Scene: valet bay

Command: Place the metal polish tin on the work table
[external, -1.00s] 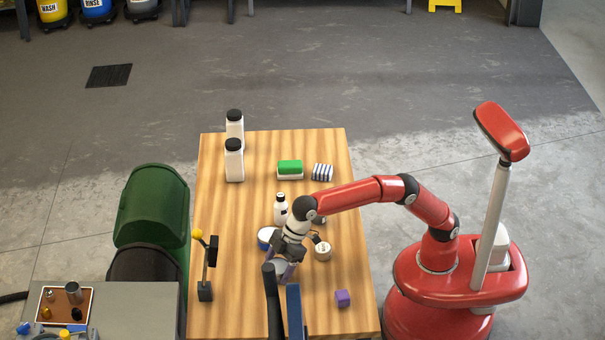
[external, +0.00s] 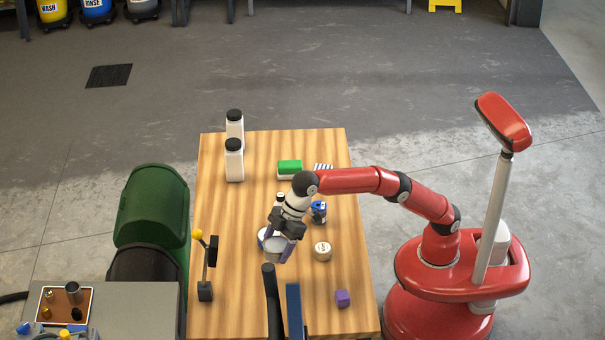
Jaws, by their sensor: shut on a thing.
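My gripper (external: 279,247) is over the middle of the wooden work table (external: 225,300). It is shut on a round silver-grey tin (external: 274,249), which I take to be the metal polish tin. The fingers sit on either side of the tin, and its label is too small to read. I cannot tell whether the tin touches the table or hangs just above it.
A pale round tin (external: 322,251), a purple block (external: 342,298) and a blue-and-black item (external: 319,212) lie right of my gripper. A lever with a yellow knob (external: 205,265) stands left. Black and blue uprights (external: 294,312) stand at the front. White bottles (external: 234,163) stand far left.

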